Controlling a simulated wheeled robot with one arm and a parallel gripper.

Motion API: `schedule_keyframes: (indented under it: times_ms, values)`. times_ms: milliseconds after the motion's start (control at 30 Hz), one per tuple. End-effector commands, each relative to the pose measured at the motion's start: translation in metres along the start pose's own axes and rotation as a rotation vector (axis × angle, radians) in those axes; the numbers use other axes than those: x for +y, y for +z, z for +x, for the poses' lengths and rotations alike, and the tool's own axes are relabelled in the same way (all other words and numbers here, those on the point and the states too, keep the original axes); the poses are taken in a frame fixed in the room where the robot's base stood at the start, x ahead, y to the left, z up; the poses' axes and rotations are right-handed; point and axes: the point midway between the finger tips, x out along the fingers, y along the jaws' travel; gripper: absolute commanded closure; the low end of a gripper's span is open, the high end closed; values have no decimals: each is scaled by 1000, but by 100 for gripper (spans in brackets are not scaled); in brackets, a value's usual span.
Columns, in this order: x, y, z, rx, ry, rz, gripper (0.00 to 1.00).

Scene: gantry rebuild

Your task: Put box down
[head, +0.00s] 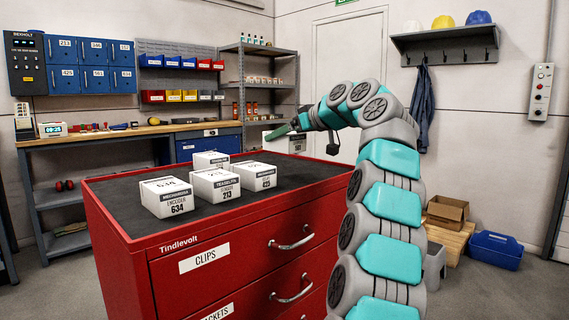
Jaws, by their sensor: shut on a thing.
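My gripper (279,133) is above the far right corner of the red cabinet, with my arm reaching in from the right. It is shut on a white box (286,145), which shows just below the fingers. The arm and the distance hide how the fingers meet it, and I cannot tell whether its underside touches the cabinet top. The cabinet's dark top (295,178) carries other white boxes: one marked 634 (167,190), one marked 213 (214,180), one to their right (255,171) and one behind (209,158).
The red drawer cabinet (240,262) fills the front left. Its top has bare room at the right and along the near edge. Behind stand a workbench (100,134) and a grey shelf rack (284,70).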

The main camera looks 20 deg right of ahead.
Motion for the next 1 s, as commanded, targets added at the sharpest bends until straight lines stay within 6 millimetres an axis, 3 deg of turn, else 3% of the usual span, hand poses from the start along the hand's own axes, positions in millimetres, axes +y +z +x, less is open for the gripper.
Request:
schedule_keyframes:
  times_ms: [267, 667, 1000]
  values:
    - [-1, 21, 7, -3, -1, 1, 86]
    - [0, 36, 13, 0, 1, 1, 86]
    - [0, 63, 25, -1, 1, 3, 86]
